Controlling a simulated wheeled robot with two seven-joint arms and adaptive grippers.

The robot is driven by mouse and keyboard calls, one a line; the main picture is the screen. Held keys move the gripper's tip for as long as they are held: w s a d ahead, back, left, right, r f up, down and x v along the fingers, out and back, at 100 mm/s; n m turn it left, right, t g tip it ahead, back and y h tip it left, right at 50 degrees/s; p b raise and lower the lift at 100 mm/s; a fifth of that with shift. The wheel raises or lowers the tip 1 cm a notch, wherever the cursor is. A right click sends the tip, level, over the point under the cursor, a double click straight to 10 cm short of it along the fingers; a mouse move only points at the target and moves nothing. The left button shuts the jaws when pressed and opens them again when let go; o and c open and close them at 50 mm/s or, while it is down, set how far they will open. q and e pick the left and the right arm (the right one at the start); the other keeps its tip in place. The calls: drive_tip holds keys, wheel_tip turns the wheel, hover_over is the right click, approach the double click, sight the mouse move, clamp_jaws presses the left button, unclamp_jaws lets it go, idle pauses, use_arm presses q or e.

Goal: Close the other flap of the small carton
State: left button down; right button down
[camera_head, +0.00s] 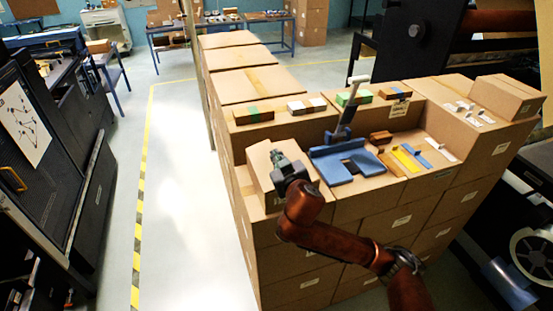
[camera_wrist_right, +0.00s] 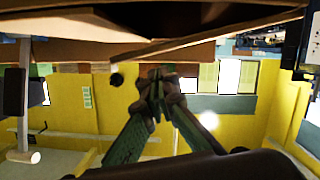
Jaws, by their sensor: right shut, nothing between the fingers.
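The small carton (camera_head: 261,171) is a brown box on the near left corner of the stacked boxes. My right gripper (camera_head: 276,158) is shut and empty, with its fingertips at the carton's top; my gripper and wrist hide part of the carton. In the right wrist view, the shut fingers (camera_wrist_right: 157,85) point toward a brown cardboard edge (camera_wrist_right: 110,53) across the top of the picture. A dark gap lies between that edge and another cardboard panel (camera_wrist_right: 235,18). I cannot tell whether the fingertips touch the cardboard. My left gripper is not in view.
A blue tray-like piece (camera_head: 345,164) with an upright tool (camera_head: 350,110) stands right of the carton. Yellow and blue strips (camera_head: 405,160) lie further right. Long boxes (camera_head: 262,84) extend behind. Open floor (camera_head: 180,180) lies to the left.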

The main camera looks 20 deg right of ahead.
drive_tip(key=shift+d+f, duration=0.2)
drive_tip(key=shift+f, duration=0.4)
drive_tip(key=shift+a, duration=0.1)
drive_tip(key=shift+f, duration=0.1)
drive_tip(key=shift+d+f+m+p, duration=0.2)
drive_tip(key=shift+f+m+p, duration=0.15)
drive_tip(key=shift+m+p, duration=0.2)
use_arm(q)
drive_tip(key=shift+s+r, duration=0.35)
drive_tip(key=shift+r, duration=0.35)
use_arm(e)
drive_tip(key=shift+d+f+m+y, duration=0.2)
drive_tip(key=shift+f+m+y, duration=0.1)
drive_tip(key=shift+m+y, duration=0.1)
